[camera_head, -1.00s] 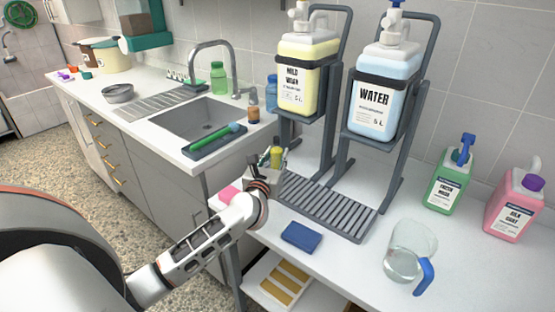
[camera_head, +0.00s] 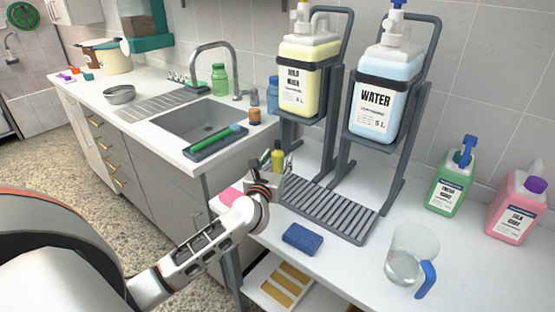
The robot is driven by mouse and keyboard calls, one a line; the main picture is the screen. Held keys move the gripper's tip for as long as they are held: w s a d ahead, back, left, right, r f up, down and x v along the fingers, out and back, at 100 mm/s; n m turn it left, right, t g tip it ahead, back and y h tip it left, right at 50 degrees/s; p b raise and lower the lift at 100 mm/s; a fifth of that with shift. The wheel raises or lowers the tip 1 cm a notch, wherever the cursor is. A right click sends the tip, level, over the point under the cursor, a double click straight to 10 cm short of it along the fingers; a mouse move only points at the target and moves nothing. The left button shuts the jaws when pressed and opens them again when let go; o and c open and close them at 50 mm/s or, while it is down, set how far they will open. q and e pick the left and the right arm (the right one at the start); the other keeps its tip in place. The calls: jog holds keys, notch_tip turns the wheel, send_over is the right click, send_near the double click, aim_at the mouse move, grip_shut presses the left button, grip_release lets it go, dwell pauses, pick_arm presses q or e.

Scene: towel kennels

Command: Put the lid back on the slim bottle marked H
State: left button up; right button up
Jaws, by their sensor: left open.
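I cannot make out a letter H on any bottle, and no loose lid is clear to me. A small yellow bottle with a dark top (camera_head: 277,158) stands just beyond my left gripper (camera_head: 276,174), at the near end of the counter. My left gripper is open; its fingertips are small and partly hidden by its own wrist, and I see nothing held in it. I cannot tell if it touches the yellow bottle. A small amber bottle (camera_head: 254,116) stands by the sink's right edge. My right gripper is not in view.
A drip rack (camera_head: 330,211) lies under the Mild Wash container (camera_head: 308,75) and the Water container (camera_head: 377,105). A blue sponge (camera_head: 301,238), a jug (camera_head: 404,258), a green bottle (camera_head: 448,183) and a pink bottle (camera_head: 515,208) stand around the near counter. The sink (camera_head: 205,122) is behind.

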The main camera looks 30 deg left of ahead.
pick_arm(q)
jog(key=shift+s+d+r, duration=0.1)
jog(key=shift+s+d, duration=0.05)
jog(key=shift+s, duration=0.15)
jog(key=v, duration=1.1)
jog(key=shift+s, duration=0.15)
jog(key=shift+r, duration=0.1)
jog(key=shift+s, duration=0.1)
